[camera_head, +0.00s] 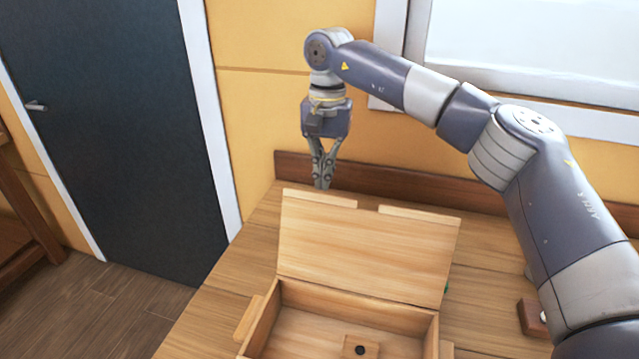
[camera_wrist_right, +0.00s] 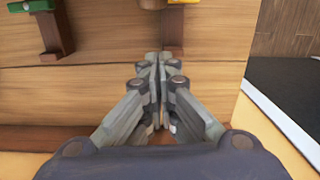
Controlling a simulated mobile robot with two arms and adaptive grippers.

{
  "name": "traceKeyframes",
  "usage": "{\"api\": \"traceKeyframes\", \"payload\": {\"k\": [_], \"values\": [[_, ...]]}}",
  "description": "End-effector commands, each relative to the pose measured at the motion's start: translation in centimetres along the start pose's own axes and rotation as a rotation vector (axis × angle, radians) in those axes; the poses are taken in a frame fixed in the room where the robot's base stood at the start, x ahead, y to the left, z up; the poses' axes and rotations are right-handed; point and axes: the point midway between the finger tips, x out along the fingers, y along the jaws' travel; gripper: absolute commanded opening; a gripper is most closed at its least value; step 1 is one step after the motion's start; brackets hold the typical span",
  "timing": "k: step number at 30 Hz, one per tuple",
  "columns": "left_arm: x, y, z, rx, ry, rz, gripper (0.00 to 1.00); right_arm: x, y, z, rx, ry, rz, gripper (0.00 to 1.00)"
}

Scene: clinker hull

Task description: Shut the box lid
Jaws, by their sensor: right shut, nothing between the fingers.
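The wooden box (camera_head: 355,310) stands on the table in the head view, its front cut off by the lower frame edge. Its lid (camera_head: 365,248) is open and stands up, leaning back from the rear edge. A small block with a dark round spot (camera_head: 360,347) shows inside the box. My right gripper (camera_head: 323,186) is shut and empty. It points down behind the lid's top edge, near the left end of that edge. In the right wrist view its closed fingers (camera_wrist_right: 160,60) show over the wooden tabletop. My left gripper is not in view.
The wooden table (camera_head: 225,290) has bare room left of the box. A low wooden board (camera_head: 420,185) runs along its back by the yellow wall. A small brown block (camera_head: 532,318) stands at right. In the right wrist view, a green item (camera_wrist_right: 32,5) shows at upper left.

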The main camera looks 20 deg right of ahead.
Motion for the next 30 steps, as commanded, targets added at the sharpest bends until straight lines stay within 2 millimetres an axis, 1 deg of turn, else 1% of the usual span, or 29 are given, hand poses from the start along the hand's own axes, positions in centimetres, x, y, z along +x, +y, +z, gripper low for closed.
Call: {"api": "traceKeyframes", "payload": {"k": [1,3,4,7,10,15,21,30], "values": [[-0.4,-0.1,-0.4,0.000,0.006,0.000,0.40,1.1,0.1,0.0,-0.001,-0.002,0.002,0.00],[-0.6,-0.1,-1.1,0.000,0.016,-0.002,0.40,2.2,0.0,0.2,-0.002,-0.001,0.000,0.00],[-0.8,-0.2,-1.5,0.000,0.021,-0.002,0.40,1.6,-0.1,0.6,-0.003,0.002,-0.002,0.00],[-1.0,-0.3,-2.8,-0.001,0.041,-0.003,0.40,1.3,0.0,1.7,-0.004,0.001,-0.002,0.00],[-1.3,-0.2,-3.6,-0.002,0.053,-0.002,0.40,1.0,0.0,2.6,-0.003,0.001,-0.001,0.00],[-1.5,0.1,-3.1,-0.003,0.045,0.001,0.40,0.7,0.0,3.5,0.000,0.001,-0.001,0.00],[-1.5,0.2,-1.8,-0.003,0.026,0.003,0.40,0.7,0.0,3.8,0.001,0.001,-0.001,0.00],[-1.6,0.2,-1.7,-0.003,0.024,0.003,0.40,0.6,-0.1,3.7,0.000,0.005,-0.001,0.00]]}}
